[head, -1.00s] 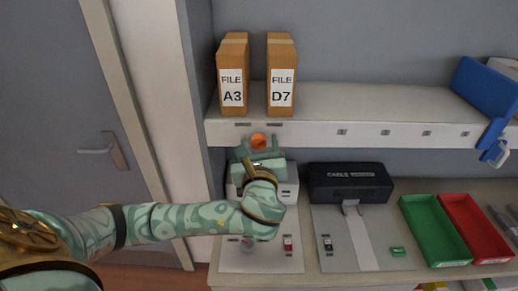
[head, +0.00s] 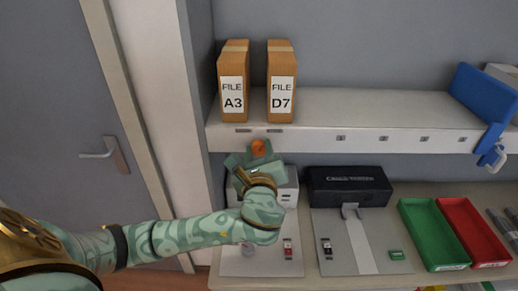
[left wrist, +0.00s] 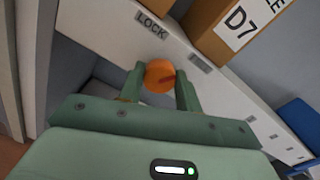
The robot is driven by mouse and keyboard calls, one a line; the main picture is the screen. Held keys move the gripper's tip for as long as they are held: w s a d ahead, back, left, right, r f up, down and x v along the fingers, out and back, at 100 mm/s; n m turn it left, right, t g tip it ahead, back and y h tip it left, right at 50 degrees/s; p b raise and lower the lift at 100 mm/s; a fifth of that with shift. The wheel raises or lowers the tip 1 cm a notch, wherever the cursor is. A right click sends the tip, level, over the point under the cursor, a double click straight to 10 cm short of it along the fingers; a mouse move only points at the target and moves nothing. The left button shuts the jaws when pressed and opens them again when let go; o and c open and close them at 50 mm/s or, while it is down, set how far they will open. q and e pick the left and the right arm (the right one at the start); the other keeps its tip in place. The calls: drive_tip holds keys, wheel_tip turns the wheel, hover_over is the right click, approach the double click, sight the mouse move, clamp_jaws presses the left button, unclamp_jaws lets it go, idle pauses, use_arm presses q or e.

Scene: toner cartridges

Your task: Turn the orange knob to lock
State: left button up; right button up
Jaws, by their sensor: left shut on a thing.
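The orange knob (head: 258,147) sits on the white front edge of the shelf, below the two file boxes. It also shows in the left wrist view (left wrist: 159,74), with a dark red mark on its face pointing to the right. My left gripper (head: 257,153) is shut on the knob, one finger on each side. In the left wrist view the fingers (left wrist: 160,86) flank it closely. A LOCK label (left wrist: 151,25) is on the shelf edge above and left of the knob. A second label plate right of it is too small to read. My right gripper is not in view.
File boxes A3 (head: 233,82) and D7 (head: 281,82) stand on the shelf (head: 370,118) above. Below are a white device (head: 290,191), a black box (head: 349,186), a green tray (head: 432,233) and a red tray (head: 473,232). A blue object (head: 479,97) overhangs the shelf at right.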

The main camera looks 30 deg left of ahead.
use_arm(q)
drive_tip(key=n, duration=0.2)
drive_tip(key=shift+n+p, duration=0.35)
drive_tip(key=shift+n, duration=0.05)
drive_tip(key=n, duration=0.3)
drive_tip(key=shift+f+n, duration=0.1)
drive_tip(key=shift+n, duration=0.2)
drive_tip(key=n, duration=0.4)
drive_tip(key=shift+n+b, duration=0.55)
drive_tip(key=shift+n, duration=1.65)
drive_tip(key=shift+h, duration=0.4)
drive_tip(key=o, duration=1)
